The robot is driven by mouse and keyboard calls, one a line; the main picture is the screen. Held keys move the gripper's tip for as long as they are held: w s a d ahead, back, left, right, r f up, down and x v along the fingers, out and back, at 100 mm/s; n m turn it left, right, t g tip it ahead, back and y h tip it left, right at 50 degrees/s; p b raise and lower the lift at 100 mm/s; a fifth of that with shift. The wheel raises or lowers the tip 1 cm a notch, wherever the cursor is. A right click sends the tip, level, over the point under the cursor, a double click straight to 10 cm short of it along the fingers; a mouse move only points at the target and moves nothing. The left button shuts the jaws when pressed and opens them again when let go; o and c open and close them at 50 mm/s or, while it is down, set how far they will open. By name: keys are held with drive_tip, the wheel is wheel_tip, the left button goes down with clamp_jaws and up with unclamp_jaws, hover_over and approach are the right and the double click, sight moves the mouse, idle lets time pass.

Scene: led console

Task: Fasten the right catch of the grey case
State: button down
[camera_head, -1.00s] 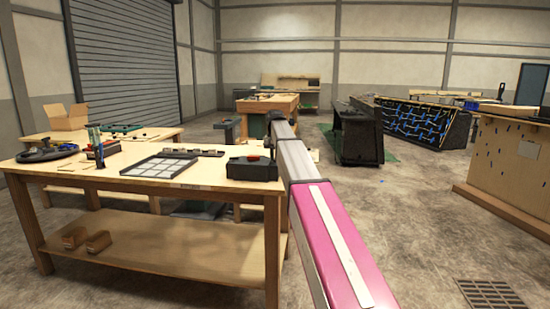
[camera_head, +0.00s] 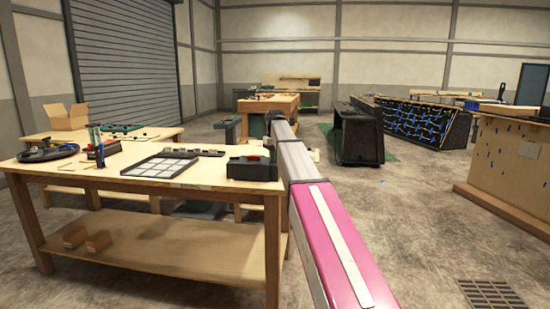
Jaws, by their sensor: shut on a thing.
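The dark grey case (camera_head: 250,170) sits at the right end of the near wooden workbench (camera_head: 190,187), small in the head view. Small red marks show on its upper part; the catches are too small to make out clearly. My arm reaches out from the lower right to beside the case. My gripper (camera_head: 268,147) is small and dark at the right side of the case, partly hidden by my own arm. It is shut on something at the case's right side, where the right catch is. My arm covers the case's right edge, so the catch's position cannot be read.
On the same bench lie a tray with pale squares (camera_head: 161,167), a dark strip of parts (camera_head: 194,152) and a dark ring-shaped thing (camera_head: 48,151). Two brown blocks (camera_head: 98,241) rest on the lower shelf. The floor right of the bench is open.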

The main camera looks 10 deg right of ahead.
drive_tip(key=n, duration=0.5)
drive_tip(key=shift+a+n, duration=0.15)
drive_tip(key=shift+n, duration=0.15)
drive_tip(key=n, duration=0.5)
drive_tip(key=shift+s, duration=0.15)
drive_tip(key=shift+n, duration=0.3)
drive_tip(key=c, duration=1.1)
unclamp_jaws()
drive_tip(key=shift+c, duration=0.2)
wheel_tip(320, 180, up, 11)
drive_tip(key=shift+f, duration=0.1)
